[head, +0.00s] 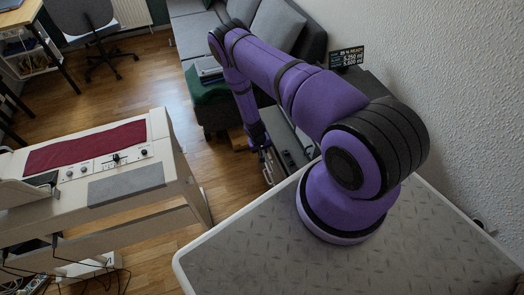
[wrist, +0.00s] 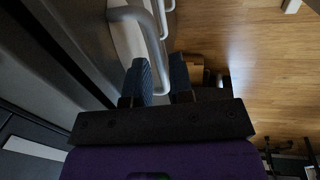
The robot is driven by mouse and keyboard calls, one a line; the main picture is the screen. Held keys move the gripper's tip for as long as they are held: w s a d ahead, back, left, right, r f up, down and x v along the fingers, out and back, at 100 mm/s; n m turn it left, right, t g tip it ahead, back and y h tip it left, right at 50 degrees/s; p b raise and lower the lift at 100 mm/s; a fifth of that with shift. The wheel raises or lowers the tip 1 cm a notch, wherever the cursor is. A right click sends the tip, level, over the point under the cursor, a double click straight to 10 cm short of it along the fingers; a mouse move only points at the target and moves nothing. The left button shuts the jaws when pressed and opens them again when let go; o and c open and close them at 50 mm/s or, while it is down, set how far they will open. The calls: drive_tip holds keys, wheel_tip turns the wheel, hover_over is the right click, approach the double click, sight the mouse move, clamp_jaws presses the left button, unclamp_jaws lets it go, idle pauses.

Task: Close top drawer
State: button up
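The drawer unit (head: 284,137) stands beyond my base in the head view, mostly hidden behind my arm, with metal handles (head: 268,168) on its side facing the floor. In the wrist view a thick grey bar handle (wrist: 148,32) curves down from the top, and its lower end lies between my two blue fingers. My gripper (wrist: 158,68) is open, with a gap between the fingers. Whether a finger touches the handle I cannot tell. In the head view my gripper (head: 257,138) is small and dark beside the unit. How far the top drawer stands out is unclear.
A green-covered stool (head: 208,90) and a grey sofa (head: 285,35) stand behind my arm. A white keyboard stand (head: 125,165) with a red cloth is at the left. Wooden floor (head: 150,85) is free between them. A textured wall (head: 440,60) bounds the right.

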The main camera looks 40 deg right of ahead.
clamp_jaws()
drive_tip(key=shift+s+d, duration=0.15)
drive_tip(key=shift+d, duration=0.45)
drive_tip(key=shift+s+d, duration=0.15)
drive_tip(key=shift+d, duration=0.45)
unclamp_jaws()
drive_tip(key=shift+d, duration=0.1)
wheel_tip(320, 180, up, 11)
drive_tip(key=a, duration=0.2)
drive_tip(key=shift+w+f, duration=0.15)
drive_tip(key=shift+w, duration=0.1)
